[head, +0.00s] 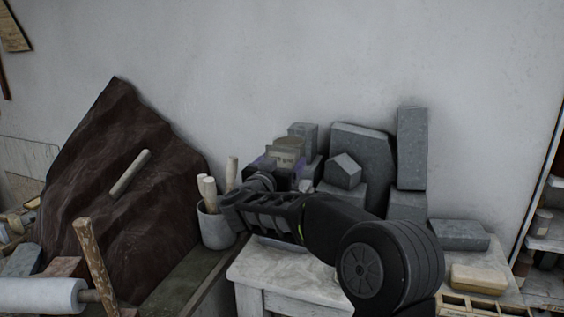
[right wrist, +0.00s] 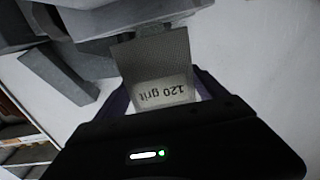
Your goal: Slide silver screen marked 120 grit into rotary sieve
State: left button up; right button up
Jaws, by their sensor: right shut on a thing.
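The silver screen (right wrist: 155,55) is a grey mesh panel with a pale label reading "120 grit", upside down in the right wrist view. My right gripper (right wrist: 164,92) is shut on its labelled end, with a dark finger on each side. In the head view my right gripper (head: 284,163) is raised over the white table, and the screen (head: 285,152) shows small and pale between its purple-edged fingers. I cannot make out a rotary sieve in either view. My left gripper is not in view.
Grey stone blocks (head: 412,148) stand against the wall behind and right of the gripper. A grey pot (head: 216,230) with pale rods stands to its left, before a dark rock-like mass (head: 110,190). A tan block (head: 478,279) lies on the white table (head: 247,270).

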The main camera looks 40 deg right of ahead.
jog(key=shift+p, duration=0.55)
dwell(1.0)
jog(key=shift+f+b, duration=1.8)
jog(key=shift+f, duration=1.3)
jog(key=o, duration=1.3)
jog(key=shift+o, duration=0.2)
jog(key=shift+r, duration=0.1)
jog(key=shift+r+p, duration=2)
jog(key=shift+p, duration=0.05)
